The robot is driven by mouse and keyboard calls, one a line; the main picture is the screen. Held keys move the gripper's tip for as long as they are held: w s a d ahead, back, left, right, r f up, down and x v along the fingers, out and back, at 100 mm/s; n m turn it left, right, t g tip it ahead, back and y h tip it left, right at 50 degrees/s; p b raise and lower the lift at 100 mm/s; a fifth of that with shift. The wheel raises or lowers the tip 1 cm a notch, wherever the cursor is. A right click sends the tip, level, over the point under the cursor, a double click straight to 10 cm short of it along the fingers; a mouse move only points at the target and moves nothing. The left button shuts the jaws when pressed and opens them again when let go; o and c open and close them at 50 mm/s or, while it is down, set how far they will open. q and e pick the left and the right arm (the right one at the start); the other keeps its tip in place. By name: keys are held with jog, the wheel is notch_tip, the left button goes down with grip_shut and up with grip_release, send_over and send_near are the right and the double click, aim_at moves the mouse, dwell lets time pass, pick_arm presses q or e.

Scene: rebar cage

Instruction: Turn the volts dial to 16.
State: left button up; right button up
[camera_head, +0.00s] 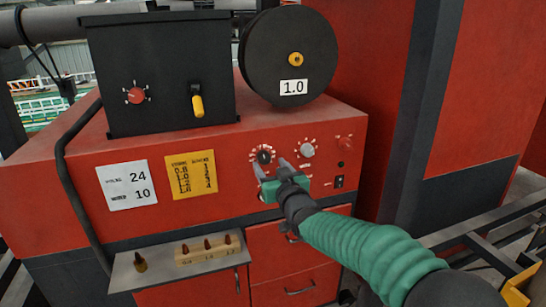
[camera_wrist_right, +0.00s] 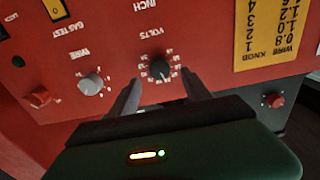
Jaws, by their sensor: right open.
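The volts dial is a round black knob (camera_head: 264,156) ringed by white marks on the red machine front. It also shows in the right wrist view (camera_wrist_right: 158,69), upside down with its VOLTS label. Its pointer and setting are too small to read. My right gripper (camera_head: 270,167) is open in front of the dial. In the wrist view its two grey fingers (camera_wrist_right: 160,91) stand either side of the dial, apart from each other; I cannot tell whether they touch it. The white card (camera_head: 127,185) shows 24 for volts and 10 beside wire. My left gripper is not in view.
A yellow chart (camera_head: 191,174) is to the left. Above are a black box (camera_head: 160,70) and spool (camera_head: 290,55). A small shelf (camera_head: 160,272) juts out below.

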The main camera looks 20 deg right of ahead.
aim_at(264, 158)
jog(key=a, duration=0.1)
jog(key=w+a, duration=0.2)
jog(key=shift+w+a+r+p, duration=0.25)
jog(key=shift+p, duration=0.05)
jog(key=shift+r, duration=0.15)
jog(key=d, duration=0.3)
jog(key=shift+d+f, duration=0.2)
jog(key=shift+d, duration=0.35)
jog(key=c, duration=0.9)
jog(key=shift+d+f, duration=0.1)
jog(key=shift+d, duration=0.05)
jog(key=shift+c, duration=1)
grip_shut()
jog(key=shift+a, duration=0.5)
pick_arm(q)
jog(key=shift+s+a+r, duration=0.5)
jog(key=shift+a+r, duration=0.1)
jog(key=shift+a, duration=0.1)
pick_arm(e)
jog(key=shift+f, duration=0.1)
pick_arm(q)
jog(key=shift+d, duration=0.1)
pick_arm(e)
jog(key=shift+d, duration=0.1)
